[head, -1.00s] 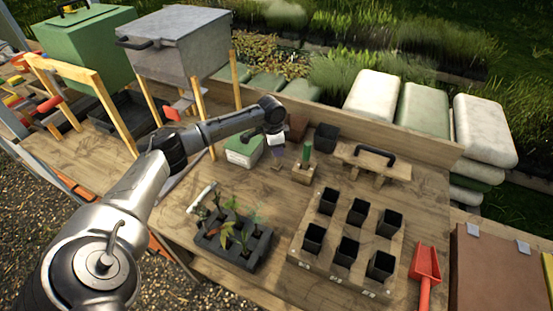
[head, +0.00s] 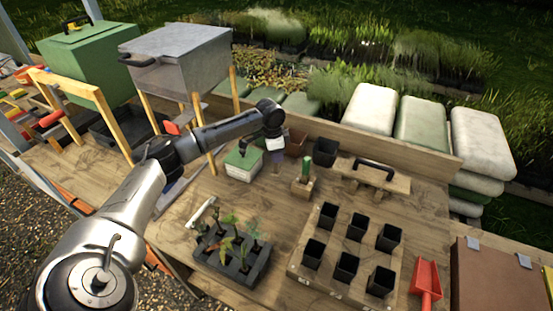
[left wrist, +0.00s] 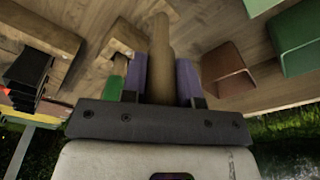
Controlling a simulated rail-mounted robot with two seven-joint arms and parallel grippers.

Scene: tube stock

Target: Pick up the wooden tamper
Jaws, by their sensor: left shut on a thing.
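The wooden tamper shows in the left wrist view as a plain round wooden shaft (left wrist: 159,48) between my two purple finger pads. My left gripper (left wrist: 162,78) is shut on it. In the head view my left gripper (head: 276,145) is at the back of the bench, between the green-lidded box and the wooden block with the green handle. A small brown part of the tamper (head: 277,168) shows below the fingers. I cannot tell whether its lower end touches the bench. My right gripper is not in view.
A green-lidded box (head: 243,165) stands left of the gripper. A wooden block with a green-handled tool (head: 303,185) stands close to the right, brown and black pots (head: 325,152) behind. A seedling tray (head: 232,252) and a pot holder (head: 328,283) are in front.

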